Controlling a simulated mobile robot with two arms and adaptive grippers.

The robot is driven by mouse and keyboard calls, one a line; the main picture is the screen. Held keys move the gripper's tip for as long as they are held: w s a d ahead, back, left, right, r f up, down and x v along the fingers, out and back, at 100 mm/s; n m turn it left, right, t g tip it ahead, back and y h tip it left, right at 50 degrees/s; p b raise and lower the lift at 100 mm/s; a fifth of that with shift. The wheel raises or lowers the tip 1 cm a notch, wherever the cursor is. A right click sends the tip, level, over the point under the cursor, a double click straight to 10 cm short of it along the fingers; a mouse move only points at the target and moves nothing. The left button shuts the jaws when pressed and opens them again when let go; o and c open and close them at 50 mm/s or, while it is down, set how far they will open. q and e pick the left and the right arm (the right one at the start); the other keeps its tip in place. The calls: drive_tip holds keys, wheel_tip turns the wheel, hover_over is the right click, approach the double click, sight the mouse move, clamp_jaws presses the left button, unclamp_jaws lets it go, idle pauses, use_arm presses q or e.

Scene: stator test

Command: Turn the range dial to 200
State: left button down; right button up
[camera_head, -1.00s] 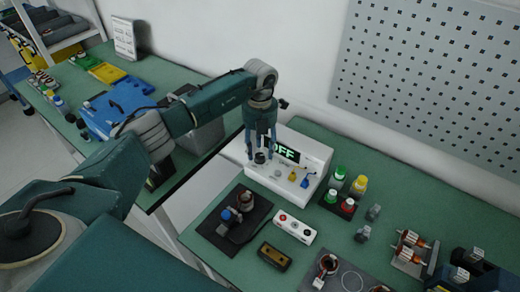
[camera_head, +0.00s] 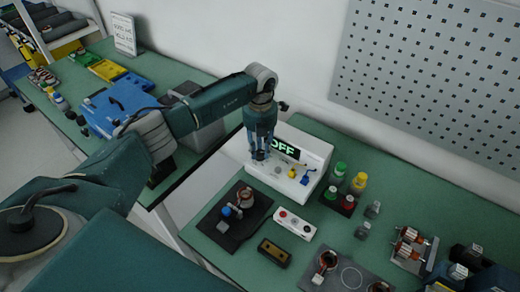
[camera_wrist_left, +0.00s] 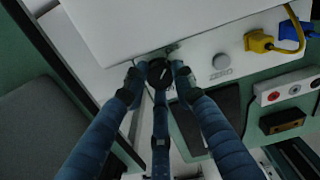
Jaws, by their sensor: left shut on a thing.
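The white tester (camera_head: 312,157) stands on the green bench, its display (camera_head: 284,148) reading OFF. The black range dial (camera_wrist_left: 159,74) is on its sloped front, at the left; a light pointer mark shows on it in the left wrist view. My left gripper (camera_head: 260,154) comes down from above, its fingers shut around the dial. In the left wrist view the fingertips (camera_wrist_left: 157,76) press on the dial from its sides. The dial's scale markings are hidden or too small to read. My right gripper does not show.
A grey ZERO button (camera_wrist_left: 222,61) and yellow (camera_wrist_left: 259,41) and blue plugs sit right of the dial. A white box with buttons (camera_head: 295,225), a black fixture (camera_head: 232,215) and a black-and-yellow block (camera_head: 274,252) lie in front. Several coloured caps stand to the right.

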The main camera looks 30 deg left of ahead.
use_arm(q)
drive_tip(key=shift+w+m+b, duration=0.1)
drive_tip(key=shift+m+b, duration=0.95)
drive_tip(key=shift+m, duration=0.05)
drive_tip(key=m+b, duration=0.2)
drive_tip(key=m, duration=0.1)
drive_tip(key=shift+b, duration=0.4)
drive_tip(key=m+b, duration=0.2)
drive_tip(key=m, duration=0.2)
drive_tip(key=m+b, duration=0.2)
drive_tip(key=m, duration=0.1)
drive_tip(key=shift+m, duration=0.4)
drive_tip(key=m+b, duration=0.1)
drive_tip(key=m, duration=0.1)
drive_tip(key=shift+r+m, duration=0.1)
drive_tip(key=shift+m, duration=0.2)
drive_tip(key=m+b, duration=0.1)
drive_tip(key=m, duration=0.2)
drive_tip(key=shift+m+b, duration=0.3)
drive_tip(key=shift+b, duration=0.05)
drive_tip(key=m+b, duration=0.1)
drive_tip(key=m, duration=0.3)
drive_tip(key=shift+r+m, duration=0.1)
drive_tip(key=shift+m, duration=1.6)
